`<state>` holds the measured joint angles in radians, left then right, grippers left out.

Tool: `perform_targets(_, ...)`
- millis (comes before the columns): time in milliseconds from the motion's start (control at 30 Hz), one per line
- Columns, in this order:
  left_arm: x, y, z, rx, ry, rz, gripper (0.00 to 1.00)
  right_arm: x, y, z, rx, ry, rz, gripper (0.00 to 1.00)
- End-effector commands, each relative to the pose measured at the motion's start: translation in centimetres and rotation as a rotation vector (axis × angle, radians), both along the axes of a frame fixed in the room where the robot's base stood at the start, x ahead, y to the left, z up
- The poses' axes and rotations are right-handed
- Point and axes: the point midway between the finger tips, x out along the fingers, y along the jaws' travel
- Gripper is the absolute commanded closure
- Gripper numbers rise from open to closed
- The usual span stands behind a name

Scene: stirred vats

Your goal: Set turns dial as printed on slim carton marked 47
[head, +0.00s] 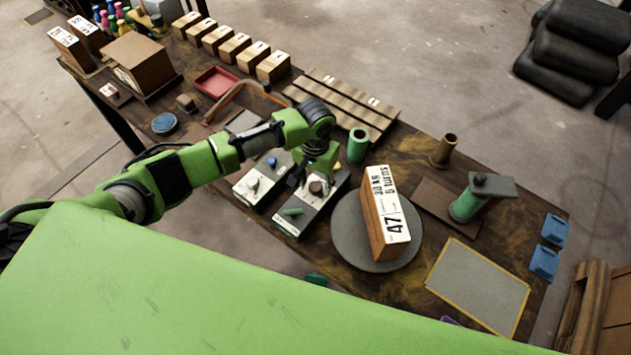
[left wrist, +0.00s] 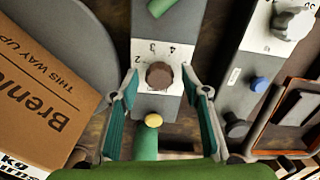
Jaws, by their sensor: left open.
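The slim carton marked 47 (head: 372,217) stands on a round grey turntable (head: 345,252). Its white top label shows a large 47 and smaller print that seems to read "5 turns", though blurred. A control box (head: 293,222) left of it has a brown knob (head: 316,187) and a green lever (head: 292,211). In the left wrist view the brown knob (left wrist: 159,75) sits on a white numbered plate with 2, 3 and 4 visible. My left gripper (left wrist: 161,88) is open over this box, fingers either side of the knob with gaps. My right gripper is not in view.
A second control box (head: 250,190) with a pale knob and blue button stands close left. A green cylinder (head: 357,146) stands behind the turntable. A yellow-edged grey mat (head: 476,287) lies at right. Several small cartons (head: 235,46) line the far edge.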

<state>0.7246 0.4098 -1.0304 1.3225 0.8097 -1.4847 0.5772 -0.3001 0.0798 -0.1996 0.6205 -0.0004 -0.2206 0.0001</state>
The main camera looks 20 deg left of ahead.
Motion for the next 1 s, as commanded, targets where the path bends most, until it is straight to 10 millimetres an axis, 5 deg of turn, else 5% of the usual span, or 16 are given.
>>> perform_targets(167, 0.0, 0.0, 0.0, 0.0, 0.0, -0.001, 0.57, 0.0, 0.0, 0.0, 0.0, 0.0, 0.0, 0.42)
perform_targets(333, 0.0, 0.0, 0.0, 0.0, 0.0, -0.001, 0.96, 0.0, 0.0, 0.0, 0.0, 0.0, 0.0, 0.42)
perform_targets(1000, 0.0, -0.1, 0.2, -0.001, 0.001, -0.217, 0.96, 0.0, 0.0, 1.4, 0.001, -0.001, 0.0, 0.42)
